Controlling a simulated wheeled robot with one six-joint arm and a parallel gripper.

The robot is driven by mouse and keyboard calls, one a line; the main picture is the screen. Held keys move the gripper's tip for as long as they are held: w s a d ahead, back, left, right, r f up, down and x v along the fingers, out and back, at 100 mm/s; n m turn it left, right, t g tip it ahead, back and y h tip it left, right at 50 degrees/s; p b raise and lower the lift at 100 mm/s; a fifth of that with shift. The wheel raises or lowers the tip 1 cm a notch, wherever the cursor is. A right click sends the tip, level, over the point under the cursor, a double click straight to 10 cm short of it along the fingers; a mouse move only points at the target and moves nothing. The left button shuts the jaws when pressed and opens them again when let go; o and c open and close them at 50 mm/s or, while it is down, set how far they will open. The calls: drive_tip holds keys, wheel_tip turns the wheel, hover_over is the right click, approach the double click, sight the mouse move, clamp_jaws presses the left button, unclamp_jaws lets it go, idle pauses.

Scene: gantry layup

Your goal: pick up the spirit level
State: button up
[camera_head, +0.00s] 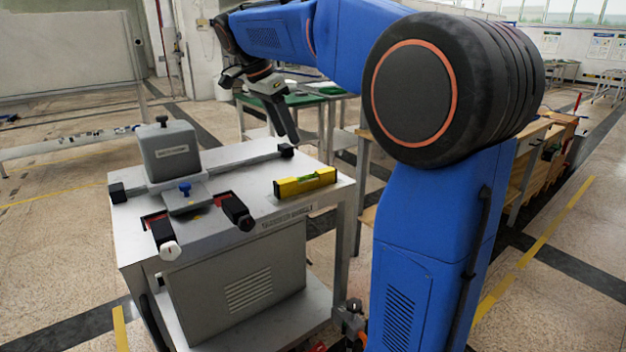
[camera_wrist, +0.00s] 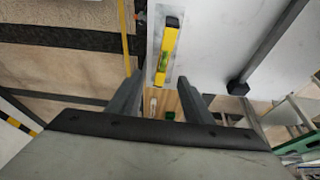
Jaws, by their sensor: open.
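The yellow spirit level (camera_head: 304,182) lies on the grey top of a cabinet (camera_head: 262,208), near its right front edge. In the wrist view the spirit level (camera_wrist: 167,50) shows beyond my fingertips, with a greenish vial in its middle. My gripper (camera_head: 285,122) hangs above and behind the level in the head view, clear of it. In the wrist view my gripper (camera_wrist: 160,88) has its two dark fingers apart, with nothing between them; the level lies roughly in line with the gap.
A grey box-shaped device (camera_head: 170,152) with a dark rail (camera_head: 230,160) stands left of the level. Green-topped tables (camera_head: 305,98) stand behind. A wooden bench (camera_head: 530,165) is at right.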

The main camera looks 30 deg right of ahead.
hover_over(306, 175)
drive_tip(key=a, duration=0.2)
drive_tip(key=shift+m, duration=0.3)
wheel_tip(306, 175, down, 10)
drive_tip(key=shift+s, duration=0.1)
drive_tip(key=shift+x, duration=3.15)
drive_tip(key=shift+w, duration=0.2)
clamp_jaws()
